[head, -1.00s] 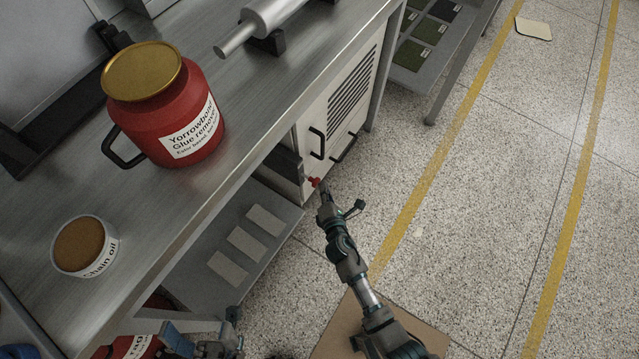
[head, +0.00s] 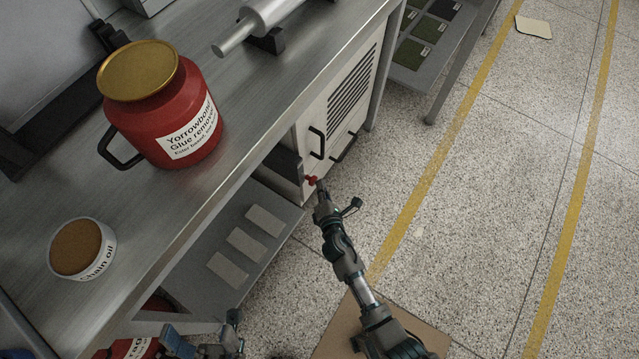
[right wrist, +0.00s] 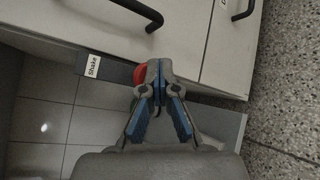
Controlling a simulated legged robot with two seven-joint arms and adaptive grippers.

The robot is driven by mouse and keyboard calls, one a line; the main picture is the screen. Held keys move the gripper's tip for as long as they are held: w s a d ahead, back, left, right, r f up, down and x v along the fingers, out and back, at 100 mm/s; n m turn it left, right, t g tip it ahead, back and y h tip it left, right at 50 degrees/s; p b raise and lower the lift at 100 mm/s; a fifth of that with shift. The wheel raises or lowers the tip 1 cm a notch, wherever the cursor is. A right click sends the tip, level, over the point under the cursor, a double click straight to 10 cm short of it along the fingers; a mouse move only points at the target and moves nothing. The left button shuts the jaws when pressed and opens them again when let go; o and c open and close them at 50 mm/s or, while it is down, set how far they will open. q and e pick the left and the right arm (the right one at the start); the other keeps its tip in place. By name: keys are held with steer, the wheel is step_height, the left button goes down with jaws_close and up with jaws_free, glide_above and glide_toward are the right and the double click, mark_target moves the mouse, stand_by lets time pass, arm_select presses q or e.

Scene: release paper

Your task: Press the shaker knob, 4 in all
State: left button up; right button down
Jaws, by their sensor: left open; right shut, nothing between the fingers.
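The red shaker knob (head: 311,180) sticks out from the front of the pale cabinet under the bench. It also shows in the right wrist view (right wrist: 140,75), just left of my fingertips and partly hidden by them. A "Shake" label (right wrist: 92,65) is to its left. My right gripper (head: 320,188) is shut and empty, its tips right at the knob; these tips also show in the right wrist view (right wrist: 157,68). I cannot tell whether they touch it. My left gripper (head: 207,334) is open and empty at the bottom edge, below the bench, partly cut off.
The cabinet (head: 338,125) has black handles near the knob. A steel bench (head: 200,220) bears a red glue remover jar (head: 165,125) and a chain oil tub (head: 83,248). A lower shelf (head: 205,240) holds pale sheets. Open floor (head: 470,220) lies to the right.

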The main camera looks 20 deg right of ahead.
steer(key=shift+w+a, duration=0.3)
steer(key=shift+w, duration=0.05)
stand_by(0.3)
steer(key=s+d, duration=0.1)
steer(key=s+d+p, duration=0.1)
steer(key=s, duration=0.1)
steer(key=shift+d, duration=0.15)
stand_by(0.7)
steer(key=shift+s, duration=0.1)
